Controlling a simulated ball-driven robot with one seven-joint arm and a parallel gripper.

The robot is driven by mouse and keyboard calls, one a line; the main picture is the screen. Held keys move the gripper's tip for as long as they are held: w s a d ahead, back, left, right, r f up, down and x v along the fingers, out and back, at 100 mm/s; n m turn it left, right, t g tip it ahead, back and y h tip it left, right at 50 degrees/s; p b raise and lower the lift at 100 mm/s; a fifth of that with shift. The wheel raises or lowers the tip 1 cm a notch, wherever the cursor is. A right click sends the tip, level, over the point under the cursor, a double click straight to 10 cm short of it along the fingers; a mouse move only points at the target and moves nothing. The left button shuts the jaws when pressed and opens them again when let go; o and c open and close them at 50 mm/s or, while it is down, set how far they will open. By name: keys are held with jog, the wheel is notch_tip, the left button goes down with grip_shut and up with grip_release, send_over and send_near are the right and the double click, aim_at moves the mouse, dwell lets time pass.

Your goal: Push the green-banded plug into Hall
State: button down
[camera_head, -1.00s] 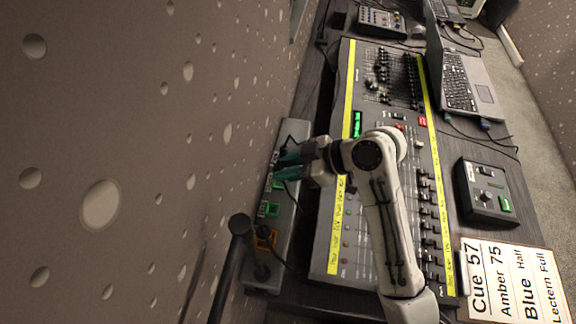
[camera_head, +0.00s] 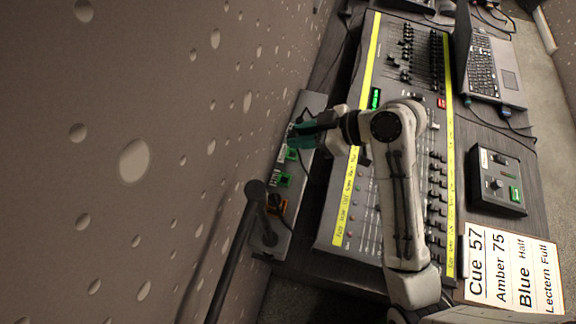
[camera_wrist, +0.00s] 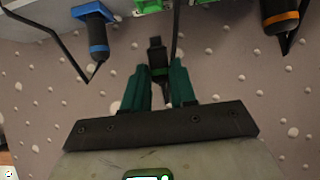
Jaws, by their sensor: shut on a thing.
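My gripper (camera_head: 302,133) has teal fingers and is at the grey socket box (camera_head: 308,102) beside the wall. In the wrist view, my gripper (camera_wrist: 159,70) is shut on a black plug (camera_wrist: 157,52), with a little green showing between the fingers. The plug's tip points toward the row of green sockets (camera_wrist: 207,2) at the top edge, with a gap visible between them. A thin black cable runs up beside the plug. In the head view the fingers hide the plug. The socket labels are too small to read, so I cannot tell which one is Hall.
A blue-banded plug (camera_wrist: 96,30) and an orange-banded plug (camera_wrist: 280,14) sit on either side of the held plug, with hanging cables. The mixing desk (camera_head: 352,215) lies under my arm. A laptop (camera_head: 490,65), a small control box (camera_head: 497,180) and a cue sheet (camera_head: 510,270) are at right.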

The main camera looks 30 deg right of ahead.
jog(key=shift+s+a+f, duration=0.3)
jog(key=shift+s+a, duration=0.55)
jog(key=shift+s+a+f, duration=0.25)
jog(key=shift+s+a, duration=0.55)
jog(key=shift+s+a+f, duration=0.3)
jog(key=shift+s+a, duration=0.55)
jog(key=shift+f+b, duration=0.8)
jog(key=shift+f, duration=0.7)
dwell(1.0)
dwell(0.5)
jog(key=c, duration=0.8)
grip_release()
jog(key=shift+c, duration=0.6)
